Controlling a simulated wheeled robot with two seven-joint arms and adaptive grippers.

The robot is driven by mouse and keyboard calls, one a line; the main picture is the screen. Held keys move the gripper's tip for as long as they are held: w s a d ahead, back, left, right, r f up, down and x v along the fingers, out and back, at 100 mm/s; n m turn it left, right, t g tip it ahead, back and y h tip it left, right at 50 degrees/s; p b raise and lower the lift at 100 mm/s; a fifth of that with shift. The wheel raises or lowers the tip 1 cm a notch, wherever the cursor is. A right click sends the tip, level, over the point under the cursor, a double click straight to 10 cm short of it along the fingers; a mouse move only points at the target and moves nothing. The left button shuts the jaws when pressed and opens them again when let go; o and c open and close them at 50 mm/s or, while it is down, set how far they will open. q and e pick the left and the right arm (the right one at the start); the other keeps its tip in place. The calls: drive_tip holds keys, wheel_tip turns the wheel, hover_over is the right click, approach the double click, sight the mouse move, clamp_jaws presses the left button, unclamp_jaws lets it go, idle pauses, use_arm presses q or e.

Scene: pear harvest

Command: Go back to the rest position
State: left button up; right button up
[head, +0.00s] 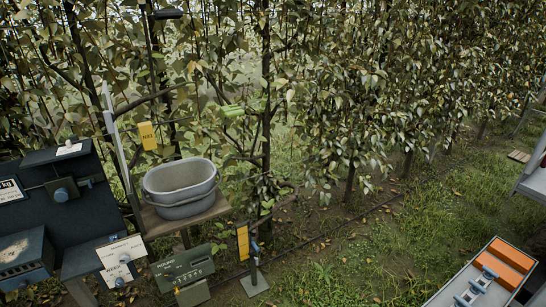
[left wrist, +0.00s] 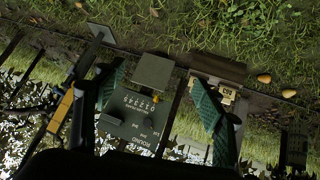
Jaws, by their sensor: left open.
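My left gripper (left wrist: 158,76) shows in the left wrist view. Its two green ribbed fingers are spread apart, with nothing held between them. A dark green box with printed lettering (left wrist: 135,115) shows beyond the gap, apart from the fingers as far as I can tell. A similar lettered green box (head: 182,265) stands at the bottom of the head view. I make out neither gripper in the head view, and my right gripper is in no view.
A grey bucket (head: 181,188) stands on a wooden stand by the trees. Dark equipment (head: 75,195) fills the left. A yellow tag (head: 243,243) is on a post. A cart with an orange top (head: 512,254) is at bottom right. Grass (head: 370,255) between is open.

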use_arm(q)
drive_tip(key=s+d+f+m+g+b, duration=0.1)
drive_tip(key=s+f, duration=0.3)
drive_tip(key=s, duration=0.7)
drive_tip(key=s+d+f+m+g, duration=0.2)
drive_tip(key=s+f+m+g, duration=0.1)
drive_tip(key=s, duration=0.9)
drive_tip(key=s+d+f+m+g+h+b, duration=0.1)
drive_tip(key=s+f+g, duration=0.3)
drive_tip(key=s, duration=0.7)
wheel_tip(320, 180, down, 2)
drive_tip(key=shift+s+d+f+m+b, duration=0.2)
drive_tip(key=shift+m+b, duration=0.1)
drive_tip(key=shift+m, duration=0.2)
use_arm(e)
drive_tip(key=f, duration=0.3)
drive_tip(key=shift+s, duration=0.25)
use_arm(q)
drive_tip(key=shift+w, duration=0.15)
drive_tip(key=shift+c, duration=0.2)
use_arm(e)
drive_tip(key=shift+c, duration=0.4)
